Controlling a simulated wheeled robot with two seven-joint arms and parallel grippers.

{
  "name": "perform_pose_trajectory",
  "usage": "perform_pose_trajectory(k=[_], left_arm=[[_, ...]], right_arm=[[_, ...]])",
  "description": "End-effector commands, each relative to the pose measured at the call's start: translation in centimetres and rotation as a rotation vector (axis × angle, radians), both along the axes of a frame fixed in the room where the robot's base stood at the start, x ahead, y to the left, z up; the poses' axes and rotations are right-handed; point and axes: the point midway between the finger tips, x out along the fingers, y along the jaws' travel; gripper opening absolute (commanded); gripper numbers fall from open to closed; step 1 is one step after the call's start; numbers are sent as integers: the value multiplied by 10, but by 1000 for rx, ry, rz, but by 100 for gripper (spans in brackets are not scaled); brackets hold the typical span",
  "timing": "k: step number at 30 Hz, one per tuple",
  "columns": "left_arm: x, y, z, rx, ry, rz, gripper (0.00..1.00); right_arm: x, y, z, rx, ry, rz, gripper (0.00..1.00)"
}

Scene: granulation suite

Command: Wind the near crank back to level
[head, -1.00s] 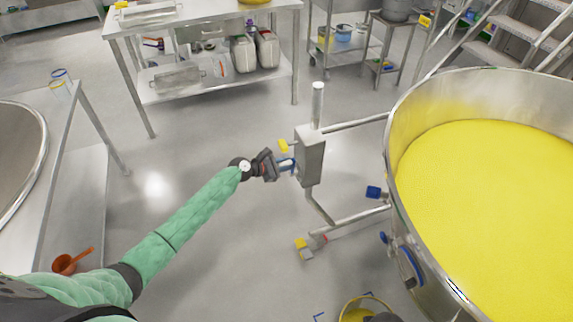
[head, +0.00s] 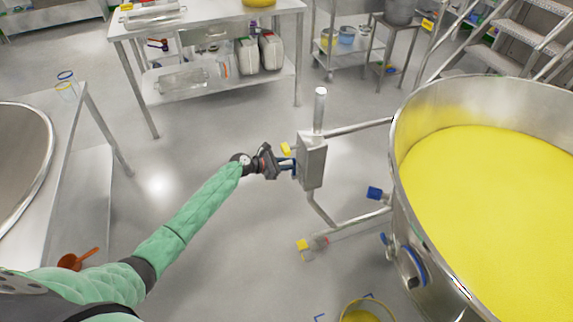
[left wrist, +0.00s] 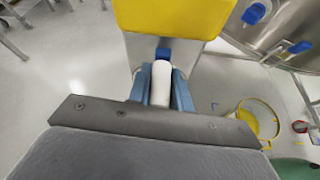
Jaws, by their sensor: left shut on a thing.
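The near crank's grey gearbox (head: 312,161) stands on an upright post beside the large bowl. My left gripper (head: 285,164) is at the gearbox's left side. In the left wrist view the gripper (left wrist: 161,90) has its blue fingers shut on a white crank handle (left wrist: 161,82) with a blue part beyond it. My right gripper is out of view.
The steel bowl (head: 397,185) full of yellow powder is close on the right. A stand leg with a yellow-tagged caster (head: 304,246) and a yellow-rimmed bucket (head: 368,314) are below. A steel table (head: 215,25) stands behind.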

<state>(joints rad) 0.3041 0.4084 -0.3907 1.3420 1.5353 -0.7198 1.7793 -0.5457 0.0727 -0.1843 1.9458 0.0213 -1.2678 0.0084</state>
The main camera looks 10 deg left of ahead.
Motion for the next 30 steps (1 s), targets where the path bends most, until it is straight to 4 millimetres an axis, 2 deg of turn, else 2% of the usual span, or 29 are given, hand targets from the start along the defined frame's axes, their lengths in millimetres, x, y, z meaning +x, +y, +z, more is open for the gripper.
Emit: perform_pose_trajectory(k=[1,4,12,17,19,21,30], left_arm=[[3,2,1,2,-4,6,23],[2,2,1,1,-3,6,42],[1,2,0,1,-2,3,42],[-5,10,3,2,-2,3,42],[-11,17,6,1,-2,3,42],[-17,26,10,2,-2,3,42],[-38,54,25,2,-2,3,42]], right_arm=[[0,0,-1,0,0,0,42],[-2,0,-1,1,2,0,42],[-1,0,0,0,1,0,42],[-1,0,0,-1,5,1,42],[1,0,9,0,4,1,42],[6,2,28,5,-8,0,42],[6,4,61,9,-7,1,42]])
